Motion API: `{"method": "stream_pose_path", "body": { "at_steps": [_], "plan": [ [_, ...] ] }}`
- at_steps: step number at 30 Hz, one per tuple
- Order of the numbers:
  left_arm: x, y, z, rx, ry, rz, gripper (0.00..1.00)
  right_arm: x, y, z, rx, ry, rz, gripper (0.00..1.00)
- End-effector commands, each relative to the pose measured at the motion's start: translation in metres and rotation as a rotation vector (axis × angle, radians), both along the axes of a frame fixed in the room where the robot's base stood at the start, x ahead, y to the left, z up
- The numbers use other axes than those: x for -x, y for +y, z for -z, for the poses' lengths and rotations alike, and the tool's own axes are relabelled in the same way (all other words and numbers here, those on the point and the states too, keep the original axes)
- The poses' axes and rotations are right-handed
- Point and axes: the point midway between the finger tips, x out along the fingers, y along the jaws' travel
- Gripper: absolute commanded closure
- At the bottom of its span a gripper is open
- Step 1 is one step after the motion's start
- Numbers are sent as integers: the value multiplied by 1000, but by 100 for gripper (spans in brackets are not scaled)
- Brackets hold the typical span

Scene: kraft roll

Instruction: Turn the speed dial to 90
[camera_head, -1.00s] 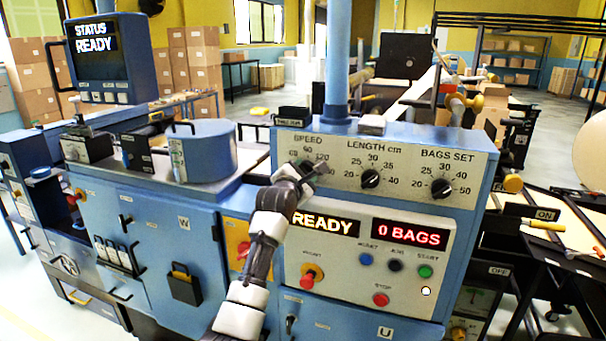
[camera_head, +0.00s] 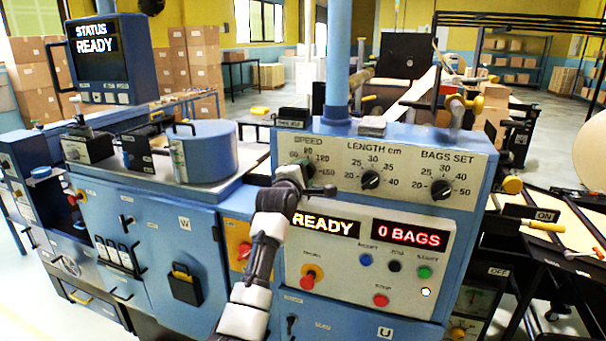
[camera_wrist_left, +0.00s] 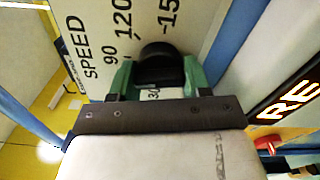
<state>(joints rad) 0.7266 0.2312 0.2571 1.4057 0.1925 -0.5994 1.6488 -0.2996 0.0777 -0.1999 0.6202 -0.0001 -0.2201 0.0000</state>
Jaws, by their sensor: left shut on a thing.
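The speed dial (camera_wrist_left: 158,62) is a black knob on the pale panel at the upper left of the console. In the left wrist view it sits between the green fingers of my left gripper (camera_wrist_left: 157,76), which is shut on it. The printed marks 90, 120 and 150 show beside the knob; its pointer cannot be read. In the head view my left gripper (camera_head: 309,174) is at the SPEED scale and largely covers the dial, while the marks around it show. My right gripper is in neither view.
The length dial (camera_head: 370,180) and bags set dial (camera_head: 441,189) are to the right on the same panel. Below are the READY display (camera_head: 325,224), the red bag counter (camera_head: 409,235) and several push buttons. A blue drum (camera_head: 203,151) stands to the left.

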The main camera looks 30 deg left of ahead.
Motion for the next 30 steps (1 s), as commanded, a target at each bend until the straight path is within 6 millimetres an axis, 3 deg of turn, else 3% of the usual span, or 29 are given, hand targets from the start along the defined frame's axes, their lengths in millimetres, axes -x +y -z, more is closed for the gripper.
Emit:
{"method": "stream_pose_path", "body": {
  "at_steps": [12, 29, 30],
  "plan": [
    [0, 0, 1, -202, 52, 0, 76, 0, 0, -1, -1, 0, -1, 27],
    [0, 0, 1, -234, 60, 1, 76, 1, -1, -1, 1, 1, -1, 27],
    [0, 0, 1, -234, 60, 1, 49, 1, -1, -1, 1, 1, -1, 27]
  ]
}}
